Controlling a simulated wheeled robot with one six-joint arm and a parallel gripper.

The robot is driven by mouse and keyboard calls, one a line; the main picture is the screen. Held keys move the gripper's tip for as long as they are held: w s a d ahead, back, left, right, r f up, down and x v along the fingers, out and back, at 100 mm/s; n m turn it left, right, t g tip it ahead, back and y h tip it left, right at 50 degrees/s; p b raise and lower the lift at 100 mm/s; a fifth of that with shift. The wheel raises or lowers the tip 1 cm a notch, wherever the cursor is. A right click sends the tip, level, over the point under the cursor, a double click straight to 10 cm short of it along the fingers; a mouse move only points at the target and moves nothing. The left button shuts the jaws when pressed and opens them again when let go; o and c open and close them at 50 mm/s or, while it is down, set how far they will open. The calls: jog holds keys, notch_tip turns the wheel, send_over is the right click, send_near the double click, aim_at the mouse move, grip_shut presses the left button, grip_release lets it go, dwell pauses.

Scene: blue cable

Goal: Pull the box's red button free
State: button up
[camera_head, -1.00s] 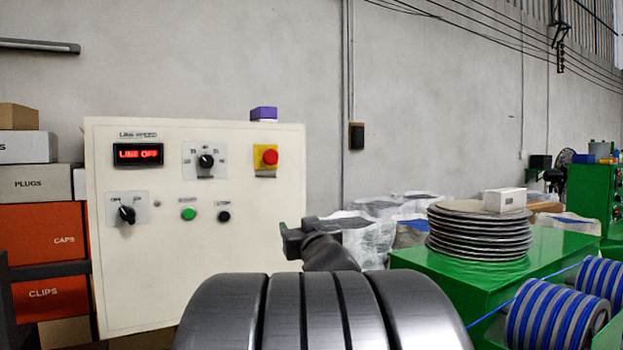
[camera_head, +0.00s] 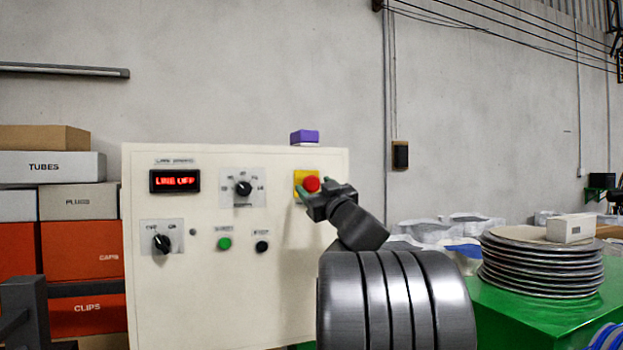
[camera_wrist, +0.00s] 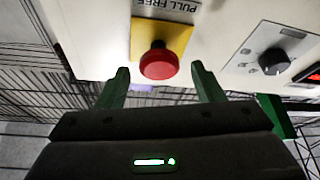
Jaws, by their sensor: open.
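The box (camera_head: 290,270) is a cream control panel with a display reading "LINE OFF". Its red button (camera_head: 312,184) sits on a yellow plate (camera_head: 300,177) at the upper right of the panel. My gripper (camera_head: 306,192) is at the button's lower edge in the head view and hides part of the plate. In the wrist view the red button (camera_wrist: 159,62) shows between and beyond the two green fingertips of my gripper (camera_wrist: 160,75). The jaws are open with nothing between them that I can see gripped. A label reading "PULL FREE" is beside the yellow plate.
A black dial (camera_head: 243,188), a black switch (camera_head: 162,243), a green button (camera_head: 224,244) and a black button (camera_head: 262,247) are on the panel. A purple block (camera_head: 304,137) sits on its top edge. Stacked reels (camera_head: 540,262) stand on a green surface at right.

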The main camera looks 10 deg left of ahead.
aim_at(312, 184)
jog(key=shift+p+x, duration=0.3)
jog(key=shift+x, duration=1.4)
